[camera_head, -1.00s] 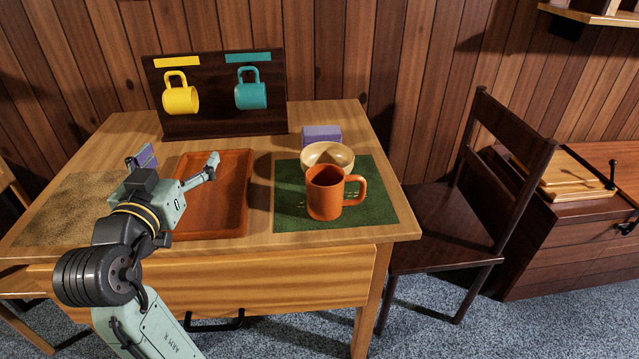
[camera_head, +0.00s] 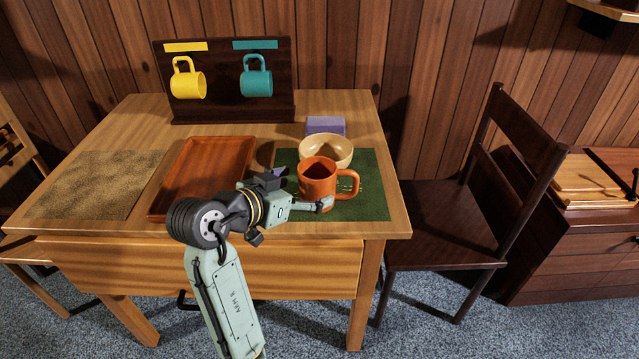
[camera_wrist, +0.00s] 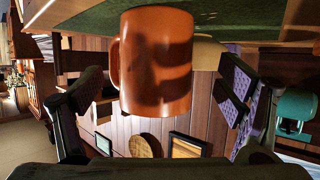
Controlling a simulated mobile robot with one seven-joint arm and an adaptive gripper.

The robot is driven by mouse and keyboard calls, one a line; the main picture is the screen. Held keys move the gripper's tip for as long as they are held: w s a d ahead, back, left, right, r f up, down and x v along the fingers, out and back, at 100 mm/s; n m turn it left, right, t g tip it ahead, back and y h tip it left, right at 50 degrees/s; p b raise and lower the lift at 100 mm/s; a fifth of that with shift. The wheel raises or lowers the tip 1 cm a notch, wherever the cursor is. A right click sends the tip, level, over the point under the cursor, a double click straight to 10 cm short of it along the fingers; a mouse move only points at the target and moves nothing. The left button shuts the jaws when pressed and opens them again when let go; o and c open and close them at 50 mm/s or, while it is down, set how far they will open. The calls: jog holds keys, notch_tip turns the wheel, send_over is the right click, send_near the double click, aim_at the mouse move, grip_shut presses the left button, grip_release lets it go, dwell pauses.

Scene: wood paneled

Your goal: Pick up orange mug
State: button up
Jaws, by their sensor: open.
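The orange mug (camera_head: 317,186) stands upright on the green mat (camera_head: 370,208), its handle pointing right in the head view. My gripper (camera_head: 306,190) is at the mug's left side, with one finger in front of it, near its base. In the wrist view the mug (camera_wrist: 156,60) appears upside down between the two open fingers of my gripper (camera_wrist: 165,92). Its handle is at the left there. Both fingers look apart from the mug's wall, with gaps at each side. The far finger is partly hidden in the head view.
A beige bowl (camera_head: 326,150) is close behind the mug, with a purple box (camera_head: 326,125) behind it. A rust-coloured tray (camera_head: 244,150) lies to the left. A yellow mug (camera_head: 188,84) and a teal mug (camera_head: 256,83) hang on a dark rack (camera_head: 220,105) at the back.

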jog(key=p+x, duration=0.1)
jog(key=x, duration=0.2)
jog(key=shift+w+d+f, duration=0.15)
jog(key=shift+d, duration=0.3)
jog(key=shift+w+d+f, duration=0.25)
jog(key=shift+w+d, duration=0.05)
jog(key=shift+w, duration=0.15)
jog(key=shift+c, duration=0.2)
jog(key=c, duration=1.5)
